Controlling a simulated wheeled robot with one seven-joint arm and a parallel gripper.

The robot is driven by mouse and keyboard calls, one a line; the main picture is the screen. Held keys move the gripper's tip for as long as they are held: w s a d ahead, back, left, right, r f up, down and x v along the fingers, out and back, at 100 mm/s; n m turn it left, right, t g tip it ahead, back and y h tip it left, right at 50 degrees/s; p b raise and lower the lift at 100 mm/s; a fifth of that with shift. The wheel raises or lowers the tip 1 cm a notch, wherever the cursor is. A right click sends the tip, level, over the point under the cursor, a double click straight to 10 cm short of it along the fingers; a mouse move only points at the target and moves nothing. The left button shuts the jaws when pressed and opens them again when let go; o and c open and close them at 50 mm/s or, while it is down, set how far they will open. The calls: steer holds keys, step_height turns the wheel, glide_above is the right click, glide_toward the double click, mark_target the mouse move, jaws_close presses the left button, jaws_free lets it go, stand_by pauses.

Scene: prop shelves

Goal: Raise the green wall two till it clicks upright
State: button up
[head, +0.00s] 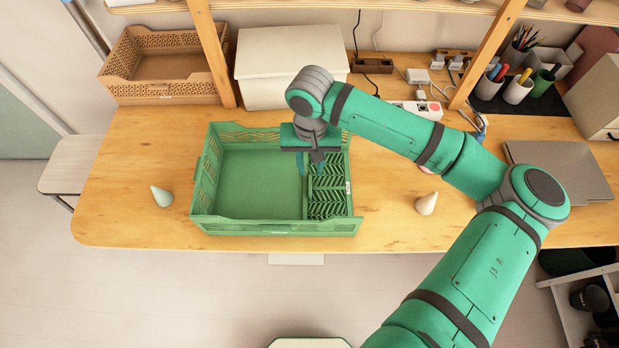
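The green crate (215,228) stands on the wooden table. Its left, far and near sides appear upright. A green latticed panel (328,208), which looks like the right wall folded inward, lies low over the right part of the crate's floor. I cannot confirm from markings that it is wall two. My gripper (310,166) points down into the crate from the far side, near the panel's far left corner. Whether it touches the panel, and whether its fingers are apart or closed, is too small to tell. My wrist hides part of the far wall.
A brown crate (165,66) and a white box (291,65) are behind. A laptop (560,170) lies right. Wooden shelf posts (213,52) rise behind.

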mark_target(310, 184)
step_height(310, 184, down, 7)
steer(key=shift+w+r, duration=0.1)
steer(key=shift+f, duration=0.75)
steer(key=shift+c, duration=0.4)
jaws_close()
stand_by(0.6)
